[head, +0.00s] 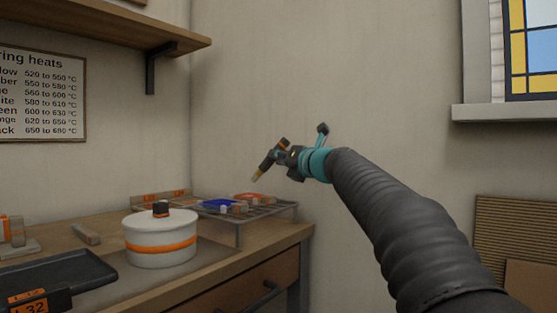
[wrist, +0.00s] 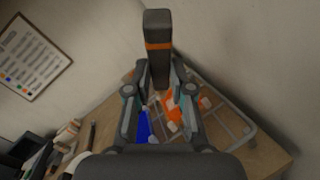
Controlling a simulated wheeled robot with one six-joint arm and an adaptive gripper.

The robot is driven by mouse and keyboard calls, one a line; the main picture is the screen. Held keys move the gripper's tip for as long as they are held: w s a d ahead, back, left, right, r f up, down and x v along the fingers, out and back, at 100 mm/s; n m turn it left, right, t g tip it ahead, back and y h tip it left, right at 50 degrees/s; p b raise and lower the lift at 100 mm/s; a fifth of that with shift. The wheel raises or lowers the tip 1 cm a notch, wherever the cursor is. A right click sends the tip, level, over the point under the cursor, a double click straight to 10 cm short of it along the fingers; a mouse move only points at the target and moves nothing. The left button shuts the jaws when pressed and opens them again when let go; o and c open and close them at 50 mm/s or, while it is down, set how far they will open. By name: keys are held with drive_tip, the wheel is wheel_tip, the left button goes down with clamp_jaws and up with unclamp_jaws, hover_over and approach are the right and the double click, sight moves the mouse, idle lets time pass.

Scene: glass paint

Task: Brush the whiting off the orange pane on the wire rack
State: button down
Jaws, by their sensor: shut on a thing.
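My gripper (head: 281,154) is shut on a dark-handled brush (head: 267,161) with an orange band and a pale tip that points down and left. It holds the brush in the air above the wire rack (head: 284,208). In the wrist view the brush's dark handle (wrist: 158,60) rises between the fingers. The orange pane (head: 252,196) lies on the rack, and it also shows in the wrist view (wrist: 171,106). A pale patch is on it in the wrist view. The brush tip is apart from the pane. A blue pane (head: 219,205) lies on the rack beside it.
A white lidded pot (head: 160,238) with an orange band stands left of the rack. A dark tray (head: 60,272) is at the front left. A shelf (head: 110,25) is on the wall above, and a window sill (head: 500,112) is at the right.

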sight(266, 172)
wheel_tip(266, 172, down, 3)
drive_tip(key=shift+r+b, duration=0.15)
drive_tip(key=shift+b, duration=0.7)
drive_tip(key=w+a, duration=0.1)
drive_tip(key=a, duration=0.1)
drive_tip(key=w+a+p, duration=0.1)
drive_tip(key=w+a, duration=0.1)
drive_tip(key=shift+w+a+r+p, duration=0.2)
drive_tip(key=shift+a+p, duration=0.05)
drive_tip(key=shift+p, duration=0.05)
drive_tip(key=shift+w+a+f, duration=0.15)
drive_tip(key=shift+w+a, duration=0.05)
drive_tip(key=shift+a, duration=0.05)
drive_tip(key=shift+s+d+p, duration=0.1)
drive_tip(key=shift+d+p, duration=0.05)
drive_tip(key=shift+p, duration=0.15)
drive_tip(key=shift+f, duration=0.5)
idle(0.6)
drive_tip(key=shift+d, duration=0.1)
